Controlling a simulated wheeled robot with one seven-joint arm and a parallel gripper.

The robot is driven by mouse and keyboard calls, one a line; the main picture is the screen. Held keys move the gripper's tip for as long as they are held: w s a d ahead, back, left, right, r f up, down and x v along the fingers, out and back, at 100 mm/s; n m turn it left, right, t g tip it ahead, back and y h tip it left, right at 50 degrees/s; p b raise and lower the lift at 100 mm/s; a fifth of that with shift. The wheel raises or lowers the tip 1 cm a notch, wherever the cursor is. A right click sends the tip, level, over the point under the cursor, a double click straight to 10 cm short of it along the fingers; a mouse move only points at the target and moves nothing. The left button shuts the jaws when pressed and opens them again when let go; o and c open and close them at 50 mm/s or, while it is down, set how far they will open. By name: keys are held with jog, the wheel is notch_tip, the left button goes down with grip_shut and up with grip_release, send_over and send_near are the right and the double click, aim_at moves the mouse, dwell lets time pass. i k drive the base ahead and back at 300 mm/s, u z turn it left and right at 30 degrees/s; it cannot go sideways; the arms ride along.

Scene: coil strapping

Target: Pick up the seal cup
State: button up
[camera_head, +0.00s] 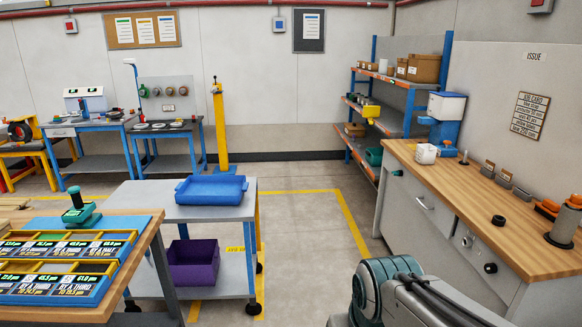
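I cannot surely pick out the seal cup in this view. Small candidates stand on the wooden bench (455,200) at the right: a white cup-like item (426,154) near its far end, and several small grey holders along the wall, one of them a grey holder (504,179). What the holders contain is too small to tell. Part of my arm shows at the bottom, right of centre, in front of the bench. My gripper is out of view.
A black ring (498,219) and orange-topped items (549,207) are on the bench. A grey cart (200,212) holds a blue tray (212,189) and a purple bin (193,262). A table with label racks (62,265) is left. Floor between cart and bench is clear.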

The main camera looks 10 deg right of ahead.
aim_at(426, 154)
jog(key=z, duration=0.1)
jog(key=i, duration=1.6)
jog(key=z, duration=0.45)
jog(key=i, duration=1.65)
jog(key=z, duration=0.75)
jog(key=i, duration=1.35)
jog(key=z, duration=0.25)
